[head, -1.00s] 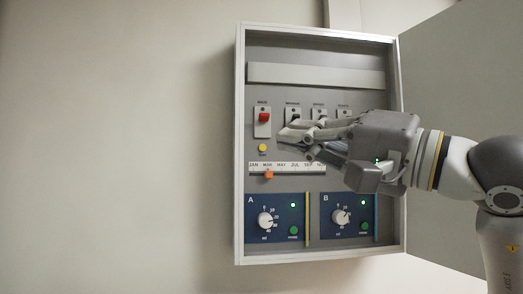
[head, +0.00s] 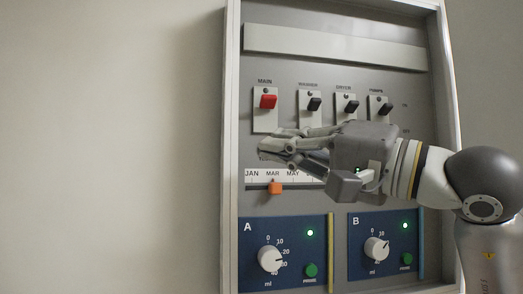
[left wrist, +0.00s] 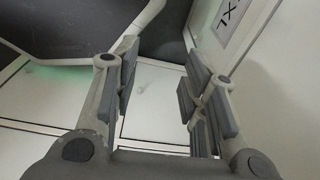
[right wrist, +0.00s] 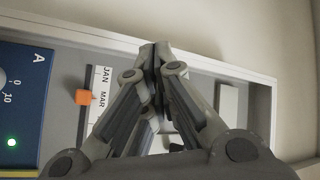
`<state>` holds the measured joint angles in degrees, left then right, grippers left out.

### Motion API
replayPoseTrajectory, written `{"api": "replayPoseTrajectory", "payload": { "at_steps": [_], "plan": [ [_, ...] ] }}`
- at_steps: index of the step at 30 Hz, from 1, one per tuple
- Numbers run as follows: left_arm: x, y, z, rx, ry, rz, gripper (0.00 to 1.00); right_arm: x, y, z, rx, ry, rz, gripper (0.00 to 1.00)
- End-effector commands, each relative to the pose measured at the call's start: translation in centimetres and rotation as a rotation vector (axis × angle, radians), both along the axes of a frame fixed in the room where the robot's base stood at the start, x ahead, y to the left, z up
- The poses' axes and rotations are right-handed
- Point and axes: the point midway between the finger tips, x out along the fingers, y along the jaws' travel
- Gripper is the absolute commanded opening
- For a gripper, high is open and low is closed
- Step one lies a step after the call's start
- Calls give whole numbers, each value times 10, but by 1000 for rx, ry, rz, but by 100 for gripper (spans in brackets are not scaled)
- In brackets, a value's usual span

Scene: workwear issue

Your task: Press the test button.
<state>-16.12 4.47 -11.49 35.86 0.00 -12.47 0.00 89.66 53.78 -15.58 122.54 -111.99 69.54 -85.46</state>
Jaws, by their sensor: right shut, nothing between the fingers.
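The test button, a small yellow button seen earlier below the red main switch (head: 267,102), is now hidden behind my right gripper (head: 263,146) in the head view. The right fingers are shut and empty, their tips just below the main switch plate, over the button's spot. Whether they touch the button I cannot tell. In the right wrist view the shut fingertips (right wrist: 156,52) point at the panel and no yellow shows. My left gripper (left wrist: 160,62) is open and empty in the left wrist view, away from the panel.
Black switches (head: 314,104) stand right of the main switch. The month scale (head: 260,176) with its orange slider (head: 275,188) lies just below my right fingers. Blue modules A (head: 296,235) and B (head: 390,232) are lower. The cabinet's raised frame (head: 230,130) borders the panel on the left.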

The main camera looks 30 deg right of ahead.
Motion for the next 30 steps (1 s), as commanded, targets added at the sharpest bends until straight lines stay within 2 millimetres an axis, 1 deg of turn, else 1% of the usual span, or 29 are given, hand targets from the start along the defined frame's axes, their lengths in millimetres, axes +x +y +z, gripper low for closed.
{"api": "replayPoseTrajectory", "payload": {
  "at_steps": [1, 3, 6, 8, 12, 16, 21, 26, 30],
  "plan": [
    [-10, 1, -1, 1, 14, 0, 40, 0, 0, 0, 0, 0, 0, 0],
    [-21, 1, -1, 3, 31, 0, 40, 0, 0, 0, 0, 0, 0, 0],
    [-33, 3, -2, 5, 48, 0, 40, 0, 0, 0, 0, 1, -1, 0],
    [-36, 3, -2, 6, 52, 0, 40, 0, 0, 0, 0, 1, -1, 0],
    [-33, 3, -2, 6, 48, 0, 40, 3, -1, 0, 1, 3, 0, 0],
    [-23, 3, -1, 4, 33, 0, 40, 12, -3, -1, 1, 4, 1, 0],
    [-9, 2, 1, 2, 10, 0, 40, 35, -9, -1, 3, 5, 0, 0],
    [-9, 2, 3, 3, 12, 0, 40, 57, -14, 0, 3, 5, 2, 0],
    [-14, 2, 7, 3, 19, 0, 40, 72, -19, 1, 1, 4, 0, 0]
  ]
}}
